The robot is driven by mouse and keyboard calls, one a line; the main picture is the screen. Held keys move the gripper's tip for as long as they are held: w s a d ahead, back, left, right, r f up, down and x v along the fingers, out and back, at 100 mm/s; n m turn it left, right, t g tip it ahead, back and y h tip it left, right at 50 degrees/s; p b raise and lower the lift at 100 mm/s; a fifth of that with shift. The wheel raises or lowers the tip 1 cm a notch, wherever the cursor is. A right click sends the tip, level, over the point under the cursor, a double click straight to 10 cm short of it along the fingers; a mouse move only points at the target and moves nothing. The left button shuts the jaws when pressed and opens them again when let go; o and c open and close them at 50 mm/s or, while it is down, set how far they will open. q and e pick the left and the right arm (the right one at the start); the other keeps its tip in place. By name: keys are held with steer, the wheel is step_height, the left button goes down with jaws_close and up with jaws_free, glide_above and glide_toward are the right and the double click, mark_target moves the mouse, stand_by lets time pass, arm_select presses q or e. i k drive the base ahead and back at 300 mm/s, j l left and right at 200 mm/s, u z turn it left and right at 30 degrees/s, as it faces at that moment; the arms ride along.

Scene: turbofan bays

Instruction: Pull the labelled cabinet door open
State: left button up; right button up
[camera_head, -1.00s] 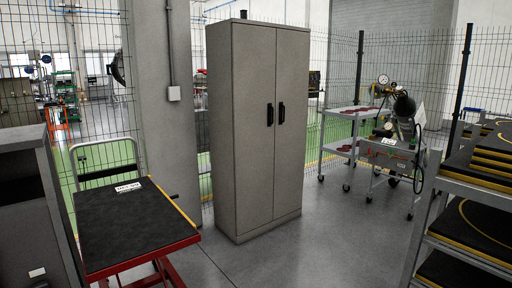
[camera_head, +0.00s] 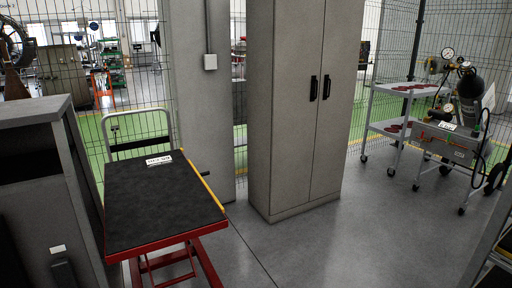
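A tall grey two-door cabinet (camera_head: 283,120) stands ahead, just right of the middle of the head view. Both doors look shut. The left door has a black vertical handle (camera_head: 313,88) and the right door has a matching one (camera_head: 326,88), side by side at the centre seam. I see no label on these doors. The cabinet's top is cut off by the frame. Neither of my grippers is in view.
A red lift table (camera_head: 160,205) with a black top and a white label stands at front left, beside a grey cabinet (camera_head: 40,170). A trolley with gauges (camera_head: 450,140) and a shelf cart (camera_head: 395,125) stand at right. Floor before the cabinet is clear.

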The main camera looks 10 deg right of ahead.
mark_target(299, 25)
steer(key=i+l+z, duration=0.3)
steer(key=i+z, duration=0.15)
steer(key=i, duration=0.35)
steer(key=i+z, duration=0.4)
steer(key=i, duration=0.35)
steer(key=i+l, duration=0.15)
steer(key=i, duration=0.4)
steer(key=i+l, duration=0.1)
steer(key=i, duration=0.5)
steer(key=i+l, duration=0.15)
steer(key=i, duration=0.4)
steer(key=i+l, duration=0.75)
steer(key=k+l+z, duration=0.05)
